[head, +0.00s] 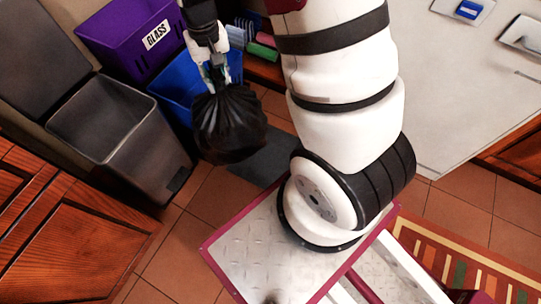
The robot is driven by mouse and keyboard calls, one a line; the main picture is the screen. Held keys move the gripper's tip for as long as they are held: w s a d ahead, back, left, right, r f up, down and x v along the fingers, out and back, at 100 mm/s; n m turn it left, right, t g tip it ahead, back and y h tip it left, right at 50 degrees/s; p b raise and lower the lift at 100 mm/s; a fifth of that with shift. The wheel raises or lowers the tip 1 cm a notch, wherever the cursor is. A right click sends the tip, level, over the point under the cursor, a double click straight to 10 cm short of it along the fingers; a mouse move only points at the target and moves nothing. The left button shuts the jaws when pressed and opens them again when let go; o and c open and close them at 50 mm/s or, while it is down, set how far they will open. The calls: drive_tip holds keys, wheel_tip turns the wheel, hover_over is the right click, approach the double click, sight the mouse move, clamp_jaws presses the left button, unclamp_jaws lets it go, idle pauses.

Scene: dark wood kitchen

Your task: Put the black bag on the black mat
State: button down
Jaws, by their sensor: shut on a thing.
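The black bag (229,127) is a round, full sack with a gathered top, at the upper middle of the head view. My gripper (214,82) is shut on its gathered top, and the bag hangs below the fingers. A dark mat (262,164) lies on the tiled floor, behind and to the right of the bag in the picture. The bag and my arm hide part of the mat. The bag appears raised off the floor, but its exact height cannot be told.
A grey open bin (115,130) stands left of the bag. A purple crate (125,38) labelled GLASS and a blue crate (180,92) are behind it. A wooden cabinet (70,240) is at lower left. A striped rug (470,262) lies at lower right. Tiled floor (190,250) is clear in front.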

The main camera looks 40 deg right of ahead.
sight(248, 105)
drive_tip(key=s+d+f+m, duration=0.3)
drive_tip(key=s+f+m, duration=0.1)
drive_tip(key=f, duration=0.6)
drive_tip(key=s+d+f+m, duration=0.3)
drive_tip(key=s+f, duration=0.1)
drive_tip(key=f, duration=0.5)
drive_tip(key=s+d+f+m, duration=0.4)
drive_tip(key=f, duration=0.6)
drive_tip(key=w+d+f+b, duration=0.2)
drive_tip(key=w+d, duration=0.1)
drive_tip(key=w, duration=0.4)
drive_tip(key=w+d+f+b, duration=0.3)
drive_tip(key=w, duration=0.5)
drive_tip(key=shift+b, duration=0.35)
drive_tip(key=shift+f, duration=0.2)
drive_tip(key=c, duration=1.3)
unclamp_jaws()
drive_tip(key=shift+s, duration=0.1)
drive_tip(key=shift+r, duration=0.1)
